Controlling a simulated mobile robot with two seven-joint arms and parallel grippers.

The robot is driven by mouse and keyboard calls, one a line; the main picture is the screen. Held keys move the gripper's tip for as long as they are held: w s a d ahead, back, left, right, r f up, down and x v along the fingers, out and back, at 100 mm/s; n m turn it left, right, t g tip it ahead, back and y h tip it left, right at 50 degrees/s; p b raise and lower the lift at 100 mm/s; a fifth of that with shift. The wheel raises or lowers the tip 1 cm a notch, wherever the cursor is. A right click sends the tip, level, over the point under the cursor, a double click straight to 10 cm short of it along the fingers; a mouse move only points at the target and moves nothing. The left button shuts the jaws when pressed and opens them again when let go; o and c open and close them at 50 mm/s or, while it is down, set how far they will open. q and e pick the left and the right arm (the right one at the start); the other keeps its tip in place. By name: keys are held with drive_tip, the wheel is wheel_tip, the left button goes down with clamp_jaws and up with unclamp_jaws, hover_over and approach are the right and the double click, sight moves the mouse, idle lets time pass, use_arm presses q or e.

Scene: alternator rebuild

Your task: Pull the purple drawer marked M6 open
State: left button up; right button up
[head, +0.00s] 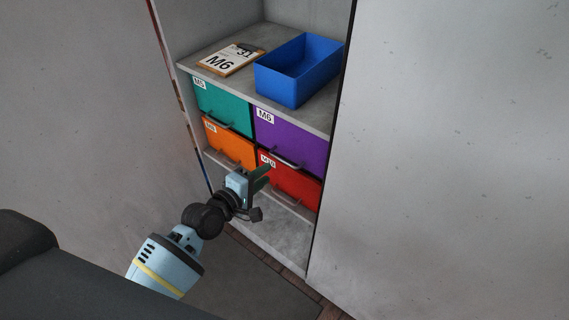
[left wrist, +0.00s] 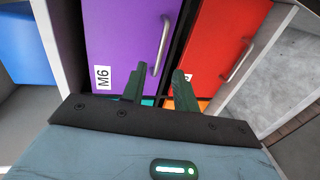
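The purple drawer (head: 303,138) with the M6 label (head: 265,116) is in the upper right of the drawer block and looks shut. Its metal handle (head: 288,163) runs along its lower edge. The purple drawer (left wrist: 125,35) fills the upper middle of the left wrist view, turned sideways, with its handle (left wrist: 161,45) beyond the fingertips. My left gripper (head: 263,176) is in front of the lower drawers, below the purple handle. In the left wrist view its green fingers (left wrist: 159,72) stand apart with nothing between them. My right gripper is not in view.
A red drawer (head: 296,190) is below the purple one, a teal drawer (head: 222,107) left of it, and an orange drawer (head: 228,146) lower left. A blue bin (head: 296,75) and an M6 clipboard (head: 230,59) lie on the shelf above. Grey cabinet panels (head: 450,150) flank the opening.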

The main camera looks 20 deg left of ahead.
use_arm(q)
drive_tip(key=b+x, duration=0.1)
drive_tip(key=x, duration=0.6)
drive_tip(key=shift+w, duration=0.35)
drive_tip(key=shift+d+f, duration=0.1)
clamp_jaws()
